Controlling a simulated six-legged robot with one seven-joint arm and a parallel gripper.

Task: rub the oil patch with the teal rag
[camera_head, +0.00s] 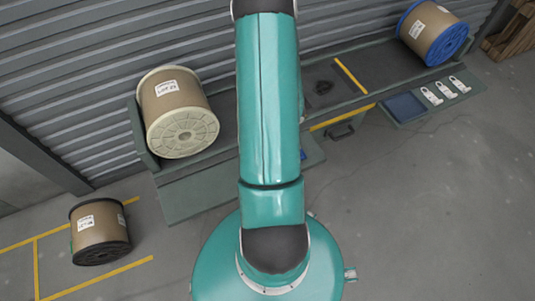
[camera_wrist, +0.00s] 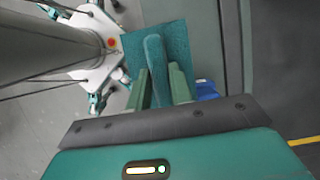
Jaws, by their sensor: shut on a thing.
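The teal rag (camera_wrist: 178,38) shows in the wrist view as a flat square with a raised ridge. My gripper (camera_wrist: 158,72) is shut on this ridge, one green finger on each side. The rag lies over or close above a grey-green surface; I cannot tell whether it touches. In the head view my arm hides the gripper and the rag. A dark patch (camera_head: 322,88) on the bench, just right of my arm, may be the oil patch; its surface is hard to make out. The wrist view does not show it.
The long bench (camera_head: 225,168) carries a cream-flanged spool (camera_head: 180,110) at left and a blue-flanged spool (camera_head: 432,32) at far right. A blue tray (camera_head: 404,107) and white tags (camera_head: 445,90) sit at the right front. Another spool (camera_head: 100,233) stands on the floor. Yellow lines mark bench and floor.

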